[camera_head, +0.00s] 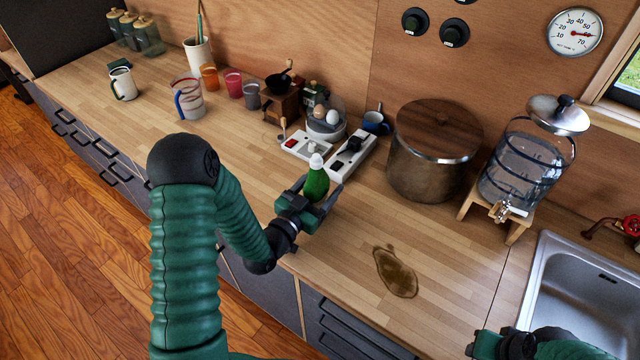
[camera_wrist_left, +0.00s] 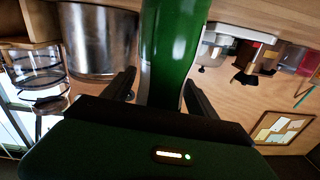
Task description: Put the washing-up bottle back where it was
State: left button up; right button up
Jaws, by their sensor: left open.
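The washing-up bottle (camera_head: 316,180) is green with a white cap and stands upright on the wooden counter, near its front edge. My left gripper (camera_head: 318,196) is at the bottle, with its open fingers on either side of it. In the left wrist view the green bottle (camera_wrist_left: 172,50) fills the space between the two dark fingers (camera_wrist_left: 158,90), and a gap shows beside the left finger. My right gripper (camera_head: 500,345) shows only in part at the bottom right, by the sink; its fingertips are not clear. A brown puddle (camera_head: 396,271) lies on the counter right of the bottle.
Behind the bottle are white power strips (camera_head: 306,146), an egg cooker (camera_head: 326,124) and a blue mug (camera_head: 376,122). Counter around the puddle is otherwise clear.

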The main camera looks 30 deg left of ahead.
pick_arm(q)
jog(key=shift+d+r, duration=0.1)
jog(key=shift+d, duration=0.1)
pick_arm(e)
jog(key=shift+d, duration=0.2)
pick_arm(q)
jog(key=shift+s, duration=0.2)
pick_arm(e)
jog(key=shift+d, duration=0.15)
pick_arm(q)
jog(key=s, duration=0.4)
jog(key=s+a+b, duration=0.1)
jog(key=shift+s, duration=0.4)
pick_arm(e)
jog(key=shift+f, duration=0.5)
jog(key=r+p, duration=0.4)
jog(key=shift+a+r, duration=0.15)
jog(key=shift+a, duration=0.15)
pick_arm(q)
jog(key=s, duration=0.2)
jog(key=s+p, duration=0.1)
jog(key=s, duration=0.2)
jog(key=shift+s+a, duration=0.3)
jog(key=shift+s, duration=0.1)
pick_arm(e)
jog(key=shift+d+r, duration=0.1)
jog(key=shift+r, duration=0.45)
